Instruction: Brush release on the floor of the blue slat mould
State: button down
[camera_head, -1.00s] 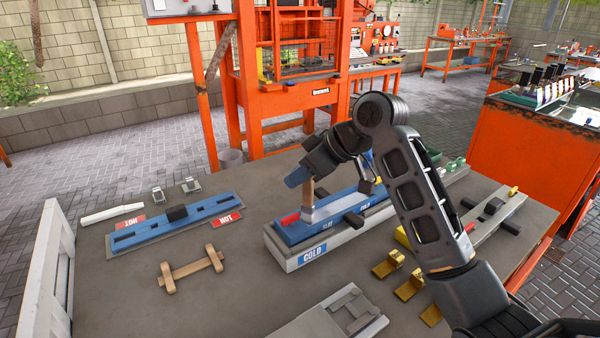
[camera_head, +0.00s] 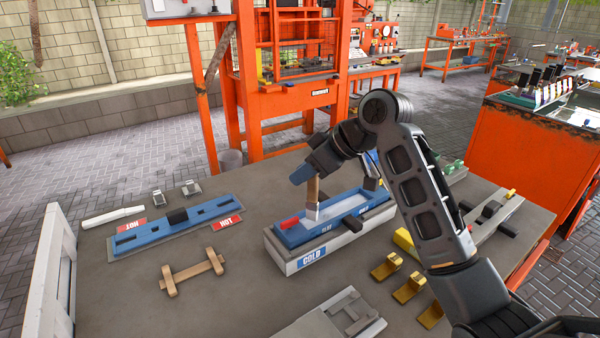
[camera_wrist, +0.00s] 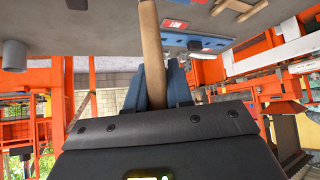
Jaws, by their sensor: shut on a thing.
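The blue slat mould (camera_head: 294,239) sits on a grey block labelled COLD (camera_head: 286,262) near the middle of the table. Its long floor looks pale in the head view. My gripper (camera_head: 307,177) is over the near left part of the mould, shut on the wooden handle of a brush (camera_head: 313,190). The brush stands nearly upright, with its pale head (camera_head: 312,211) down inside the mould by the red piece (camera_head: 290,223). I cannot tell how firmly the bristles touch the floor. In the wrist view the handle (camera_wrist: 151,50) rises from between the blue fingers.
A blue mould lid (camera_head: 170,226) between HOT labels lies to the left. A wooden two-handled tool (camera_head: 193,271) lies in front of it. Yellow brackets (camera_head: 388,266) and a grey plate (camera_head: 330,318) lie at the near right. An orange press (camera_head: 290,110) stands behind the table.

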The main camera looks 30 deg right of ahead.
jog(key=d, duration=1.5)
jog(key=shift+w+d+b, duration=0.25)
jog(key=shift+d+b, duration=0.1)
jog(key=shift+b, duration=0.1)
dwell(1.0)
jog(key=shift+f, duration=0.65)
dwell(1.1)
jog(key=shift+a, duration=0.1)
